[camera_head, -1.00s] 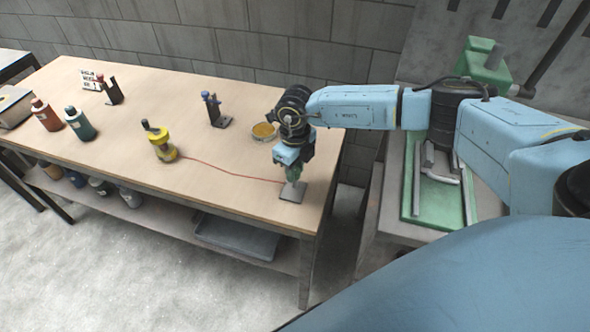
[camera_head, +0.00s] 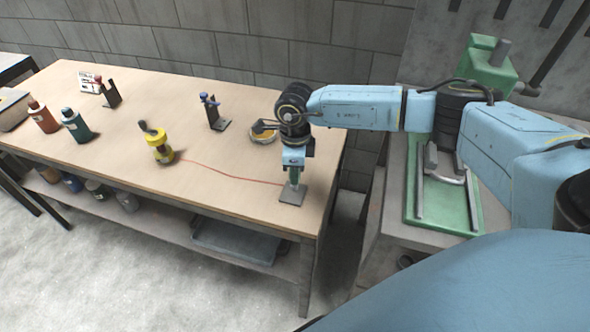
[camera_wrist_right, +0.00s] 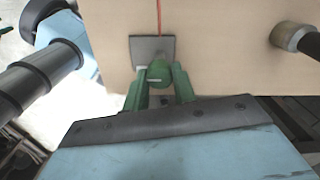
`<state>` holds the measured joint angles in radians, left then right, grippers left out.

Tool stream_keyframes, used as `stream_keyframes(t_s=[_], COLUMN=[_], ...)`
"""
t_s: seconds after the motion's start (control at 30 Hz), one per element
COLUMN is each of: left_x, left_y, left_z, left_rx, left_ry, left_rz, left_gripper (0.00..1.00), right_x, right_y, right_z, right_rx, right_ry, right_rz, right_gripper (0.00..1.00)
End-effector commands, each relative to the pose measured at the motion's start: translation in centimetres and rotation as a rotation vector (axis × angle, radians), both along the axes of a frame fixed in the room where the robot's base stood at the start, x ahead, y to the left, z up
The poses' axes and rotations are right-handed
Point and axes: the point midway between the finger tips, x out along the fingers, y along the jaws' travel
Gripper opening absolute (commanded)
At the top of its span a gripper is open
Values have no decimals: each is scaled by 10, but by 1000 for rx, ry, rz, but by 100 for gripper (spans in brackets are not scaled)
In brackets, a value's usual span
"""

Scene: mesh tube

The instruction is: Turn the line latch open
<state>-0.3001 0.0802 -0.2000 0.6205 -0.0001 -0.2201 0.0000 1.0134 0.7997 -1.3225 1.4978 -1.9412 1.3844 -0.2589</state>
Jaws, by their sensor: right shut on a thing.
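The line latch stands on a small grey plate (camera_head: 292,194) near the table's front right corner. A thin red line (camera_head: 225,173) runs along the tabletop from the latch's plate to a yellow jar (camera_head: 161,143). My right gripper (camera_head: 294,176) points down over the plate, with its jaws around the latch. The gripper hides part of the latch. My left gripper is out of view.
Dark stands (camera_head: 213,113) and (camera_head: 110,92) are farther back, and red (camera_head: 43,117) and green (camera_head: 76,126) bottles stand at left. A green machine (camera_head: 485,65) is at right. The table's front middle is clear.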

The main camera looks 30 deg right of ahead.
Motion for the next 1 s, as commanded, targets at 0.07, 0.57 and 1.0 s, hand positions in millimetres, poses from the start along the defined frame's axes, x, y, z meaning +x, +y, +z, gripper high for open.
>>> stream_keyframes(t_s=[0.07,0.57,1.0], left_x=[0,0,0], left_y=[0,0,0], left_z=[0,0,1], left_rx=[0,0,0], left_ry=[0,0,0], left_rz=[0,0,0], left_gripper=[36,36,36], right_x=[1,1,1], right_y=[0,0,0], right_z=[2,1,18], right_rx=[1,0,1], right_ry=[-5,-3,-3], right_rz=[5,4,3], right_gripper=[4,48,48])
